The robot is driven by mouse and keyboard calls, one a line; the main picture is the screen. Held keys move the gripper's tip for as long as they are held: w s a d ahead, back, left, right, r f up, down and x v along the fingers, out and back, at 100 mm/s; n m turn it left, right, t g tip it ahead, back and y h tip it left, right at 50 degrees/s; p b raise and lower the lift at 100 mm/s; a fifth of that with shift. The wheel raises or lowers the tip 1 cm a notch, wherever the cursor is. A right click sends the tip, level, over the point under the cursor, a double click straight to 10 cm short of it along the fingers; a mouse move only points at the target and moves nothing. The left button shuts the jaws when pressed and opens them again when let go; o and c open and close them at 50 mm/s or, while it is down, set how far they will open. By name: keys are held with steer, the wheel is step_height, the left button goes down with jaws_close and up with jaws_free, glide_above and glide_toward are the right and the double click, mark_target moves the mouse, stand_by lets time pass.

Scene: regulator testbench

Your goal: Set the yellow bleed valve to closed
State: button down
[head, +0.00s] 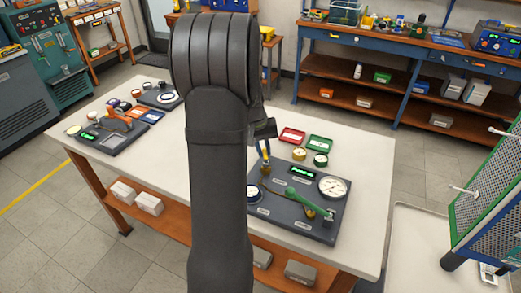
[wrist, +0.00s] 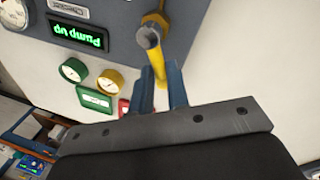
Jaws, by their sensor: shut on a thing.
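The yellow bleed valve (wrist: 161,101) shows in the wrist view as a yellow lever with a round grey metal end, beside a brass fitting (wrist: 157,18) on the grey panel. My gripper (wrist: 161,78) has its blue fingers on either side of the yellow lever and is shut on it. In the head view my gripper (head: 263,158) is at the back left of the dark test panel (head: 285,222). My arm hides part of the panel there, and the lever's exact angle is hard to tell.
The panel bears a green-handled lever (head: 311,203), a white gauge (head: 333,187) and a lit display (head: 304,172). Red (head: 292,136) and green (head: 320,144) trays and small gauges lie behind it. A second panel (head: 115,135) stands at the left. The white tabletop is clear to the right.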

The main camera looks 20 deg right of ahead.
steer(key=m, duration=0.2)
steer(key=d+m, duration=0.1)
steer(key=d+m+g, duration=0.1)
steer(key=m, duration=0.1)
steer(key=shift+s+m+y, duration=0.3)
steer(key=shift+s, duration=0.05)
stand_by(0.3)
steer(key=c, duration=1.4)
jaws_free()
steer(key=r, duration=0.5)
steer(key=w+a+r, duration=0.1)
steer(key=r, duration=0.5)
steer(key=w+a+r, duration=0.1)
steer(key=r, duration=0.5)
steer(key=shift+w+a, duration=0.15)
steer(key=shift+a, duration=0.05)
